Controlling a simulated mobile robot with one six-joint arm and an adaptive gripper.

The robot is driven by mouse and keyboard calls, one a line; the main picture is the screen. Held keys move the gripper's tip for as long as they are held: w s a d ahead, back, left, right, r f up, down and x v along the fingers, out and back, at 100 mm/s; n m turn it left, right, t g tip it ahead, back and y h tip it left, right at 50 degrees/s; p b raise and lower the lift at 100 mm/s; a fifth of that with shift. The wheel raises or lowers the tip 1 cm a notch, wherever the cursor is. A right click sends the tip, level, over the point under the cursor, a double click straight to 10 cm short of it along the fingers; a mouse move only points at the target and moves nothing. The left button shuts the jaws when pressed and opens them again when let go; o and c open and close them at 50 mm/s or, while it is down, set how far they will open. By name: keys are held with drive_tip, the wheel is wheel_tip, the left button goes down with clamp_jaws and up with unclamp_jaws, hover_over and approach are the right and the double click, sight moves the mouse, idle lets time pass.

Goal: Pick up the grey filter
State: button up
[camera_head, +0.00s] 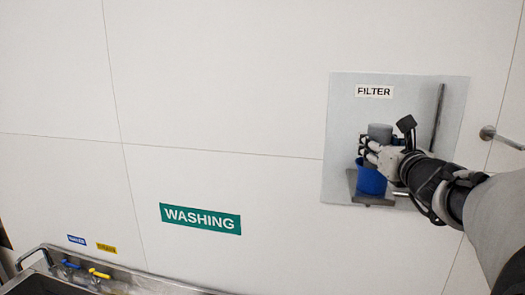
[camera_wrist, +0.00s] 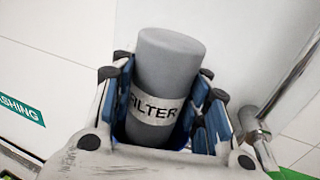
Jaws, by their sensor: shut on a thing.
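The grey filter (camera_wrist: 167,66) is a grey cylinder with a pale band reading "FILTER". In the head view the filter (camera_head: 380,131) shows its grey top above a blue cup-like part (camera_head: 371,180) on a small shelf (camera_head: 375,200). My gripper (camera_head: 373,147) reaches in from the right and is shut on the filter. In the wrist view the fingers of my gripper (camera_wrist: 165,110) stand on both sides of the filter. The filter's lower end is hidden behind the gripper. I cannot tell whether it rests in the blue part or is lifted.
A grey wall panel (camera_head: 345,110) labelled FILTER carries the shelf and a vertical metal bar (camera_head: 438,115). A metal handle (camera_head: 490,133) is at the right. A WASHING sign (camera_head: 200,218) and a sink (camera_head: 50,280) with coloured taps are at the lower left.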

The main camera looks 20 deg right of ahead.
drive_tip(key=shift+s+r, duration=0.15)
drive_tip(key=shift+r, duration=0.05)
drive_tip(key=shift+c, duration=0.8)
drive_tip(key=shift+r, duration=0.1)
